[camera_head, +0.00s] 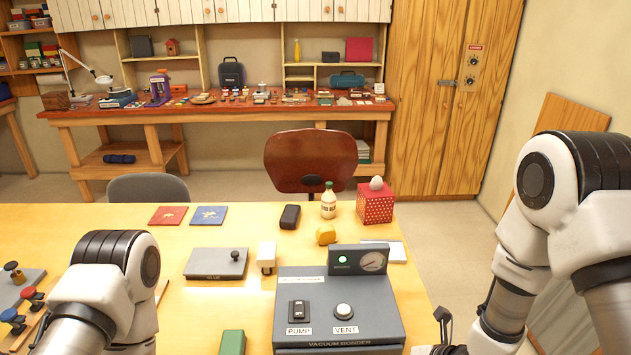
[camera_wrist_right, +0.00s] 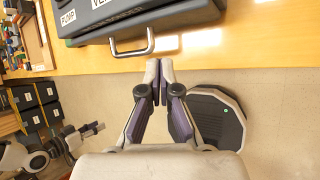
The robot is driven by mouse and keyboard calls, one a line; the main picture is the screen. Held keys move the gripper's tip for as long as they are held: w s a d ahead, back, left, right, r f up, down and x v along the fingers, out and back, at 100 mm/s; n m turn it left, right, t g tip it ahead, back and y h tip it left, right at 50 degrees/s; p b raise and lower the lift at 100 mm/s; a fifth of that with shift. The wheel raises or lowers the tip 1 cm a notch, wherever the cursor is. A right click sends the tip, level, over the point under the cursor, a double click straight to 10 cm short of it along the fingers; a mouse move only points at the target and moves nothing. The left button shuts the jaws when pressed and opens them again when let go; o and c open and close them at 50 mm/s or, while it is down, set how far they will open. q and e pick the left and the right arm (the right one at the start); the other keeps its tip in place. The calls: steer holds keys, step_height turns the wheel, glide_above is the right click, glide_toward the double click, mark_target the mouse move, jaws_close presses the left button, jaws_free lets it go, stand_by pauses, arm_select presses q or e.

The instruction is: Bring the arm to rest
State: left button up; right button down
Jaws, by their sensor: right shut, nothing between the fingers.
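My right arm (camera_head: 545,210) comes in from the right in the head view, bent beside the table, with its gripper mostly out of the picture at the bottom. In the right wrist view my right gripper (camera_wrist_right: 159,64) is shut and empty, its fingertips appearing just below the metal handle (camera_wrist_right: 133,46) of the grey vacuum bonder (camera_head: 340,300). A gap shows between tips and handle. My left arm (camera_head: 110,285) is at the lower left in the head view. What looks like my left gripper (camera_wrist_right: 90,130) shows small in the wrist view; its jaw opening is unclear.
The bonder has a PUMP switch (camera_head: 299,310), a VENT knob (camera_head: 344,311) and a gauge (camera_head: 371,265) with a green light lit. A grey plate (camera_head: 208,264), green block (camera_head: 232,342) and red dotted box (camera_head: 376,205) stand on the table. Floor (camera_head: 450,235) right of the table is clear.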

steer(key=s+d+f+m+g+h+b, duration=0.2)
steer(key=s+d+f+m+g+b, duration=0.15)
steer(key=s+f+m, duration=0.9)
arm_select(q)
step_height(320, 180, down, 6)
steer(key=shift+s+d+r+b, duration=0.15)
steer(key=shift+r+b, duration=0.1)
steer(key=shift+b, duration=0.55)
arm_select(e)
steer(key=s+d+f+m+g+h, duration=0.1)
steer(key=s+d+f+m, duration=0.2)
steer(key=m, duration=0.8)
steer(key=s+d+f+m+g+h, duration=0.1)
steer(key=s+f+m, duration=0.4)
steer(key=m, duration=0.6)
steer(key=s+d+h, duration=0.1)
steer(key=s+d, duration=0.1)
steer(key=shift+s, duration=0.4)
arm_select(q)
steer(key=shift+c, duration=0.2)
